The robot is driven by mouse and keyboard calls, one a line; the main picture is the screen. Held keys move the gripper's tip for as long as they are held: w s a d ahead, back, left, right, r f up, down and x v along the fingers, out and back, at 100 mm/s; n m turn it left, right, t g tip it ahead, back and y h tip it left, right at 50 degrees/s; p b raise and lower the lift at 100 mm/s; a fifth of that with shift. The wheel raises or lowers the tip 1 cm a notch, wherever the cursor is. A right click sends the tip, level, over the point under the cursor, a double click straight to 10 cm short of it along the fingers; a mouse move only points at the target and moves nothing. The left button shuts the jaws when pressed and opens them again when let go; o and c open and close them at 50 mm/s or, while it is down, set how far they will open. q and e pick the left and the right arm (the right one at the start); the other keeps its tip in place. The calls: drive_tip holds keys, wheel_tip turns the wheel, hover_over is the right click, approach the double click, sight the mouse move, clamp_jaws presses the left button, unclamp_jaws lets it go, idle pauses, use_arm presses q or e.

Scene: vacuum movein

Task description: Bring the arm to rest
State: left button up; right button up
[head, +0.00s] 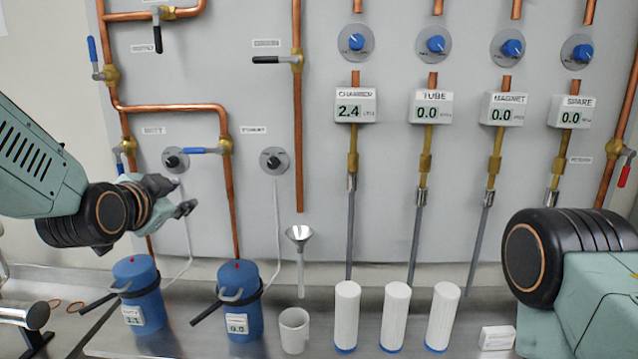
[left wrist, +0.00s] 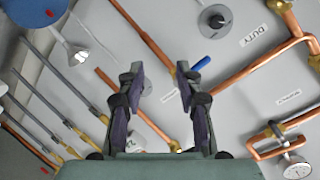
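My left arm comes in from the left in the head view. Its gripper (head: 186,196) hangs in front of the wall panel, above the two blue canisters and near the duty knob (head: 175,160). In the left wrist view the two fingers of this gripper (left wrist: 160,72) stand apart with nothing between them. My right arm shows only as a dark joint and a pale green link at the right edge of the head view. Its gripper is out of the picture.
Copper pipes (head: 229,190) with valve handles run up the panel (head: 330,180). The chamber gauge (head: 355,106) reads 2.4.

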use_arm(q)
drive_tip(key=s+f+n+g, duration=0.1)
drive_tip(key=s+f, duration=0.1)
drive_tip(key=f, duration=0.3)
drive_tip(key=s+d+f+n+g+b, duration=0.1)
drive_tip(key=s+f+n, duration=0.1)
drive_tip(key=f, duration=0.4)
drive_tip(key=s+f+n+g, duration=0.1)
drive_tip(key=s+f+n, duration=0.1)
drive_tip(key=f, duration=0.4)
drive_tip(key=shift+d+b, duration=0.15)
drive_tip(key=shift+b, duration=0.25)
drive_tip(key=s+f+n+g+b, duration=0.2)
drive_tip(key=s+f+g, duration=0.3)
drive_tip(key=s+f, duration=1.2)
drive_tip(key=s+d+f+n+g+b, duration=0.1)
drive_tip(key=s+f+g+b, duration=0.3)
drive_tip(key=s+f, duration=1.4)
drive_tip(key=s+n+g, duration=0.1)
drive_tip(key=s+g, duration=0.1)
drive_tip(key=shift+d+f+g+y+b, duration=0.15)
drive_tip(key=shift+d+g+y+b, duration=0.15)
drive_tip(key=shift+b, duration=0.1)
drive_tip(key=shift+o, duration=0.4)
drive_tip(key=shift+s, duration=0.1)
